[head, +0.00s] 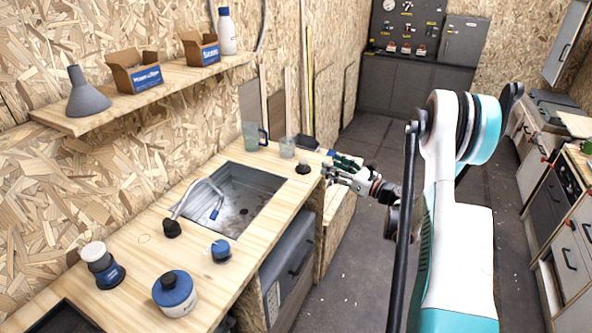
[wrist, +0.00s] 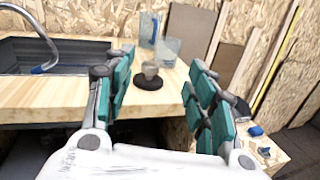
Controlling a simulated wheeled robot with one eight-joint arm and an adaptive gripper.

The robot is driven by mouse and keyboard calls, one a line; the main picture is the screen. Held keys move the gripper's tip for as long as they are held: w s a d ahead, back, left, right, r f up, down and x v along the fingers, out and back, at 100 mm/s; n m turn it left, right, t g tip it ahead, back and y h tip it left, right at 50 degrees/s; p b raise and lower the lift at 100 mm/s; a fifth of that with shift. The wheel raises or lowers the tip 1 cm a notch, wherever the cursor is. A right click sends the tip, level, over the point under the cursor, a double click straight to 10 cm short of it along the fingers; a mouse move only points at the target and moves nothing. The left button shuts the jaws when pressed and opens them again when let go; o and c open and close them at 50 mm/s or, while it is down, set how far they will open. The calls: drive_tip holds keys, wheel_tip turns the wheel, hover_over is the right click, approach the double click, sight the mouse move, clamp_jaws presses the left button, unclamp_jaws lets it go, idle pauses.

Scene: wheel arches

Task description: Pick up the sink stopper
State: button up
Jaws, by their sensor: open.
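The sink stopper (head: 303,168) is a small dark disc with a knob on top. It stands on the wooden counter just right of the sink, near the counter's front edge. In the wrist view the stopper (wrist: 149,83) shows a black base and a greyish knob, beyond and between my fingers. My gripper (head: 331,165) is to the right of the stopper, around counter height, with its teal-padded fingers pointing toward it. In the wrist view my gripper (wrist: 158,75) is open and empty, apart from the stopper.
A blue-handled pitcher (head: 252,135) and a clear cup (head: 287,147) stand on the counter behind the stopper. The sink (head: 265,178) with its bent faucet (head: 196,193) lies to the left. A round blue-topped container (head: 175,293) and other items stand nearer. Open floor lies right of the counter.

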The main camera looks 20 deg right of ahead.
wheel_tip(320, 180, down, 4)
drive_tip(key=s+n, duration=0.1)
drive_tip(key=g+b, duration=0.1)
drive_tip(key=b, duration=0.1)
approach(304, 161)
drive_tip(key=w, duration=0.1)
drive_tip(key=w+a+f, duration=0.1)
drive_tip(key=w, duration=0.1)
drive_tip(key=shift+w+a+f+y, duration=0.15)
drive_tip(key=shift+a+y, duration=0.1)
drive_tip(key=shift+y, duration=0.05)
drive_tip(key=shift+r+b+x, duration=0.2)
drive_tip(key=shift+b+x, duration=0.25)
drive_tip(key=shift+x, duration=1.15)
drive_tip(key=shift+r+b+x, duration=0.25)
drive_tip(key=shift+b+x, duration=0.2)
drive_tip(key=shift+x, duration=1.15)
drive_tip(key=c, duration=1.2)
